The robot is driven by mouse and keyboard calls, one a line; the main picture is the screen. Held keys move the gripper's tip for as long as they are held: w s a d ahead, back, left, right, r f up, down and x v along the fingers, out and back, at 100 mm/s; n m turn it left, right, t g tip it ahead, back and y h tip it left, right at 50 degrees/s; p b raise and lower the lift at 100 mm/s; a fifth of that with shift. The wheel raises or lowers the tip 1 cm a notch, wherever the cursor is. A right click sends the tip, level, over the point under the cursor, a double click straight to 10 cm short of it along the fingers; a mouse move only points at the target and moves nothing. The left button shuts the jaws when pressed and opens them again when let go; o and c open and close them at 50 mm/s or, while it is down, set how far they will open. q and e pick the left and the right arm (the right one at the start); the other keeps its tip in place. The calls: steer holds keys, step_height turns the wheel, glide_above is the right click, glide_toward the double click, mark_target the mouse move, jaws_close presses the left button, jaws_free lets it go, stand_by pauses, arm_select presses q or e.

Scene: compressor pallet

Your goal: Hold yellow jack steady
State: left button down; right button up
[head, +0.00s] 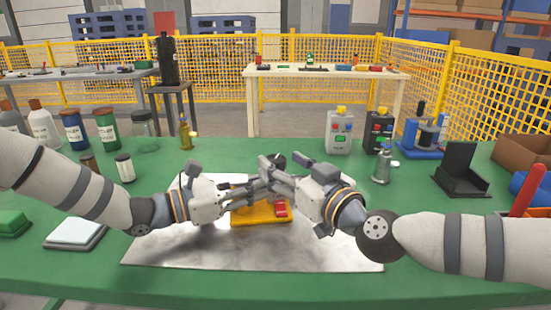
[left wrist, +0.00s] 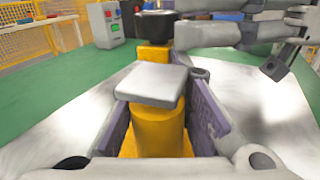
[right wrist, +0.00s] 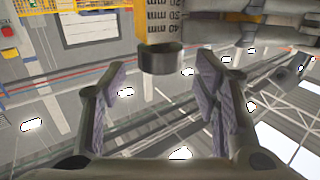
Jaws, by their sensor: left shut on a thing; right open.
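The yellow jack (head: 245,216) stands on a grey metal sheet, with a red part on its base. In the left wrist view its yellow cylinder (left wrist: 158,133) carries a pale grey square plate and sits between the purple pads of my left gripper (left wrist: 152,108). My left gripper (head: 258,190) is shut on the jack. My right gripper (head: 270,170) is open just above it, its fingers crossing over the left ones. In the right wrist view a dark round piece (right wrist: 160,59) on a yellow scaled part (right wrist: 155,18) shows beyond the open right gripper (right wrist: 160,85). Grippers hide much of the jack.
The metal sheet (head: 180,250) lies on the green table (head: 300,290). A black stand (head: 460,170) is at right; several bottles and jars stand at left.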

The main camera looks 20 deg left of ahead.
mark_target(276, 158)
steer(key=shift+x, duration=1.75)
steer(key=c, duration=1.2)
steer(key=shift+s+a+r+m+t+h, duration=0.2)
steer(key=shift+m+t+h, duration=0.1)
steer(key=shift+m, duration=0.1)
steer(key=shift+f+m+t+h, duration=0.1)
steer(key=shift+m+t+h, duration=0.8)
steer(key=shift+t+h, duration=0.25)
steer(key=m+t+h, duration=0.1)
steer(key=h, duration=0.1)
steer(key=m+t+h, duration=0.1)
steer(key=m+h, duration=0.1)
steer(key=h, duration=0.1)
steer(key=shift+w+d+m+t, duration=0.15)
steer(key=shift+m+t, duration=0.1)
steer(key=shift+m, duration=0.05)
steer(key=shift+w+d+f+m+t+h, duration=0.1)
steer(key=shift+m+t+h, duration=0.2)
steer(key=shift+m+h, duration=0.65)
steer(key=shift+d+h, duration=0.1)
steer(key=shift+h, duration=0.3)
